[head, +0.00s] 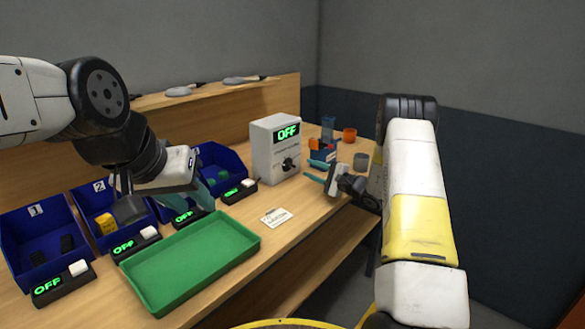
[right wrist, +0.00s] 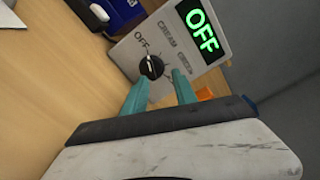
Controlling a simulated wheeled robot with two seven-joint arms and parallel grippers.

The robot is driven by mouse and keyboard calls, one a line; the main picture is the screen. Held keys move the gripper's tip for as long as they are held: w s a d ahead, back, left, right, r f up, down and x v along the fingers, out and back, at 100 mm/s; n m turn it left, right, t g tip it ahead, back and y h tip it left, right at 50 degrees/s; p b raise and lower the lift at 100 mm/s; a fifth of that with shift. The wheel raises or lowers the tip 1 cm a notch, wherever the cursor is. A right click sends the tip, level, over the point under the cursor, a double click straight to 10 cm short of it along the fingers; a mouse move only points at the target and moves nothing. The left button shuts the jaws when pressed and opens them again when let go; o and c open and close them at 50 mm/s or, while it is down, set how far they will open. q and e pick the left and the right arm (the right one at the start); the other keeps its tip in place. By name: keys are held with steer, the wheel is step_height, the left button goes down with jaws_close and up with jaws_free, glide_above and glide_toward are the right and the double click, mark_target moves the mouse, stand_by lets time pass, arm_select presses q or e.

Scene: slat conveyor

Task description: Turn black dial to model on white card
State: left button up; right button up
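The black dial (head: 288,164) is on the front of a grey box (head: 262,152) whose green display reads OFF.
A green tray (head: 190,262) lies at the table's front. Blue bins (head: 38,235) stand behind small OFF displays with white buttons (head: 78,268). Wood around the card is clear.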

mark_target(293, 167)
step_height(293, 167, down, 2)
steer(key=shift+f, duration=0.25)
steer(key=x, duration=0.7)
steer(key=shift+w+a+r, duration=0.1)
steer(key=shift+w+a, duration=0.1)
steer(key=shift+a, duration=0.05)
steer(key=shift+c, duration=0.2)
jaws_close()
